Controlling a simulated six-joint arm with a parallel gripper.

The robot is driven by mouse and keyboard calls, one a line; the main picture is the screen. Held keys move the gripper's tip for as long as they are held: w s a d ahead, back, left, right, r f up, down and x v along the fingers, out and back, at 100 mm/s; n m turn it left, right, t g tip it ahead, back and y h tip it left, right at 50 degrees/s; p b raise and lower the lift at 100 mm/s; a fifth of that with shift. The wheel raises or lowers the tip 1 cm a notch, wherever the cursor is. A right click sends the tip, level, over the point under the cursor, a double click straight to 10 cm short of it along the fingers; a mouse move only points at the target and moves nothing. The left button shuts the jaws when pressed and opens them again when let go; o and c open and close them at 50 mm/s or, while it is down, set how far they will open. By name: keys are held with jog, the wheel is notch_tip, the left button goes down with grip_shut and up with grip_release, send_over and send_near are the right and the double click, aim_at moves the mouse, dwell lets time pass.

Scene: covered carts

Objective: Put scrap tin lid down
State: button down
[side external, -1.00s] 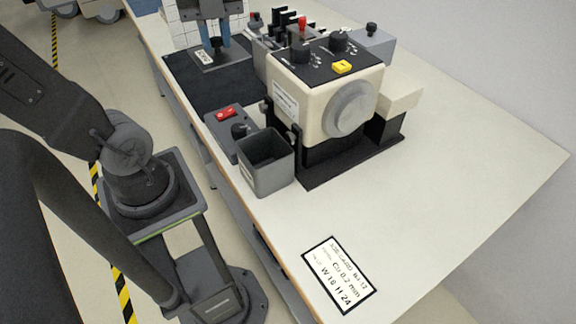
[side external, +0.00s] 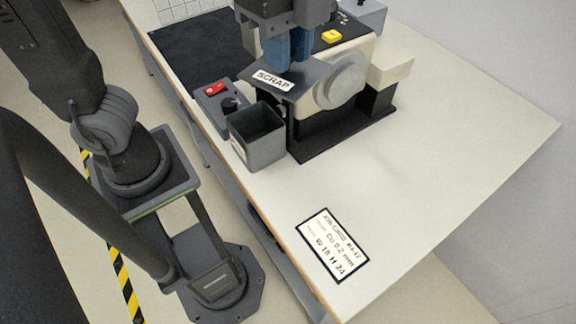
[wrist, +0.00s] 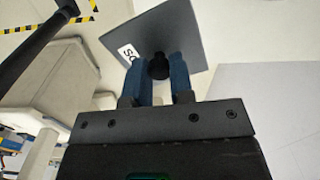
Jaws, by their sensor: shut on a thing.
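My gripper (side external: 289,52) is shut on the black knob (wrist: 158,67) of the scrap tin lid. The lid (side external: 301,79) is a dark grey plate with a white SCRAP label, held in the air in front of the cream machine. The lid also shows in the wrist view (wrist: 190,32), its label partly hidden by a finger. The scrap tin (side external: 262,153) is a grey square box, open at the top, standing on the bench below and slightly left of the lid. The lid is apart from the tin.
The cream machine (side external: 340,92) with a round grey hub stands right of the tin. A control box with a red switch (side external: 215,89) is just behind the tin. A job card (side external: 332,246) lies on the bench (side external: 440,160), whose front right is otherwise clear.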

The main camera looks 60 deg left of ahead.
aim_at(289, 188)
jog(key=f, duration=1.6)
jog(key=d+f, duration=0.1)
jog(key=f, duration=0.7)
jog(key=shift+s+f, duration=0.2)
jog(key=shift+f, duration=0.15)
jog(key=c, duration=1.4)
grip_release()
jog(key=shift+f, duration=0.15)
jog(key=shift+c, duration=0.2)
jog(key=o, duration=0.4)
jog(key=shift+o, duration=0.2)
